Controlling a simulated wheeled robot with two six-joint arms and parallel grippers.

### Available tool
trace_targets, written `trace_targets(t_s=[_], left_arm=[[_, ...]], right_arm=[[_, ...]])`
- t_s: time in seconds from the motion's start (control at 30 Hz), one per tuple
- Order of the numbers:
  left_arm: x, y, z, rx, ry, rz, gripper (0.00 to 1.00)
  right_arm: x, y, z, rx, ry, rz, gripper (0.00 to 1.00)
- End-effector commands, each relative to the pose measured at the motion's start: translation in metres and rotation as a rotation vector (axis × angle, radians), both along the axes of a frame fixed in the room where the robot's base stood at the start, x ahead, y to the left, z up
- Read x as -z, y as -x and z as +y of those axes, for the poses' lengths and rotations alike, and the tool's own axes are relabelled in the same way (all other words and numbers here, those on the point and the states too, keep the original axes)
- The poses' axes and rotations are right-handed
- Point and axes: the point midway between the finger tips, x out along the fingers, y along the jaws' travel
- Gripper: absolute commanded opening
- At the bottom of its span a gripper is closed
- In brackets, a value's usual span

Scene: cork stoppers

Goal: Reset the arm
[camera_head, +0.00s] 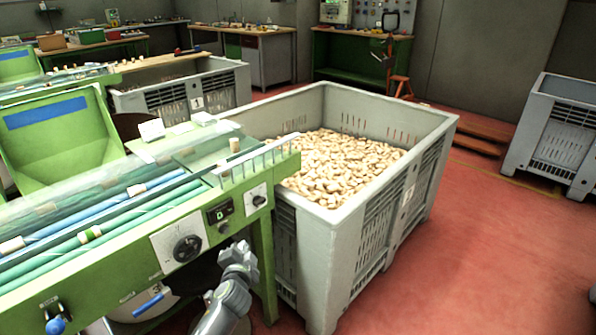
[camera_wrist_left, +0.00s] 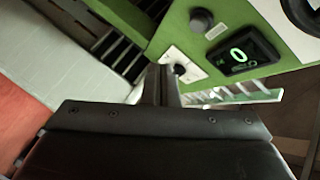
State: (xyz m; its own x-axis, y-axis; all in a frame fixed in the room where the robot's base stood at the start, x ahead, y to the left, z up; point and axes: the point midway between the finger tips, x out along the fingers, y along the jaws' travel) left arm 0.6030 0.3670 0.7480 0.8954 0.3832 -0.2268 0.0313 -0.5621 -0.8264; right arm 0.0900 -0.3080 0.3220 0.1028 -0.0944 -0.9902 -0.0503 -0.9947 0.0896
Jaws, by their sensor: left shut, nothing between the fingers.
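My left arm (camera_head: 227,302) comes up from the bottom of the head view. My left gripper (camera_head: 240,250) is beside the front panel of the green machine (camera_head: 140,275), just below its knobs and display. It is shut and holds nothing. In the left wrist view the closed fingers (camera_wrist_left: 160,85) stand together below the lit green display (camera_wrist_left: 238,54). I cannot tell from these views whether they touch the machine. My right gripper is not in view.
A large grey crate (camera_head: 330,235) full of cork stoppers (camera_head: 340,165) stands right of the machine. Several corks lie on the machine's rollers (camera_head: 120,222). Another grey crate (camera_head: 552,130) stands at the far right. The red floor (camera_head: 490,250) between the crates is clear.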

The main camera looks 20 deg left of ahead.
Motion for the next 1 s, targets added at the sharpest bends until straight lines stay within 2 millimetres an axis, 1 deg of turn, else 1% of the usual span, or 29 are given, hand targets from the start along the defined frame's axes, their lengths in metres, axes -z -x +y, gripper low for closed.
trace_targets(t_s=[0.13,0.17,0.27,0.3,0.37,0.4,0.47,0.5,0.57,0.6,0.67,0.7,0.77,0.8,0.83,0.87,0.9,0.97,1.0], left_arm=[[0.000,0.000,0.000,0.000,0.000,0.000,0.00],[0.003,0.001,0.000,0.000,0.003,0.005,0.00],[0.043,0.017,0.000,-0.003,0.060,0.085,0.00],[0.066,0.028,0.000,-0.005,0.093,0.127,0.00],[0.103,0.049,0.000,-0.013,0.153,0.199,0.00],[0.129,0.066,-0.001,-0.022,0.195,0.248,0.00],[0.166,0.094,-0.004,-0.041,0.262,0.320,0.00],[0.190,0.115,-0.006,-0.056,0.305,0.366,0.00],[0.222,0.148,-0.009,-0.083,0.369,0.432,0.00],[0.242,0.172,-0.011,-0.103,0.411,0.474,0.00],[0.270,0.209,-0.015,-0.140,0.473,0.536,0.00],[0.286,0.235,-0.018,-0.166,0.513,0.575,0.00],[0.309,0.276,-0.024,-0.211,0.573,0.632,0.00],[0.321,0.303,-0.028,-0.243,0.611,0.667,0.00],[0.330,0.325,-0.031,-0.269,0.639,0.694,0.00],[0.338,0.345,-0.033,-0.294,0.664,0.719,0.00],[0.347,0.373,-0.037,-0.329,0.697,0.749,0.00],[0.357,0.411,-0.043,-0.381,0.741,0.789,0.00],[0.362,0.433,-0.046,-0.413,0.765,0.811,0.00]], right_arm=[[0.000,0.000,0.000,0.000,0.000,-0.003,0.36],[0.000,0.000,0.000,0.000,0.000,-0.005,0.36],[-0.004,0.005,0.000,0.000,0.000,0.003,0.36],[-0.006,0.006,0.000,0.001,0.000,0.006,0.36],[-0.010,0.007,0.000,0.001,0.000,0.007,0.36],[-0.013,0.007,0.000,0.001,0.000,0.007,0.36],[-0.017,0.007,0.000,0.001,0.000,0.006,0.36],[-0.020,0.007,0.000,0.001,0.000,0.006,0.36],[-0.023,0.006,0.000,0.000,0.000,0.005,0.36],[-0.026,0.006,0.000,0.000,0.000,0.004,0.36],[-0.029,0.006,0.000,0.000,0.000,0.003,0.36],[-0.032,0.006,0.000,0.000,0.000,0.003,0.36],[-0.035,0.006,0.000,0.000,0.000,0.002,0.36],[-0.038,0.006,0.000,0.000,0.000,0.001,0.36],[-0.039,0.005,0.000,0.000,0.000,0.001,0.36],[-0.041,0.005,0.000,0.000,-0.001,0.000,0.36],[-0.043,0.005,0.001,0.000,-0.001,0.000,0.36],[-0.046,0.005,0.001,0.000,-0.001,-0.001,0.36],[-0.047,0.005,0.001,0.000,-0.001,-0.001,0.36]])
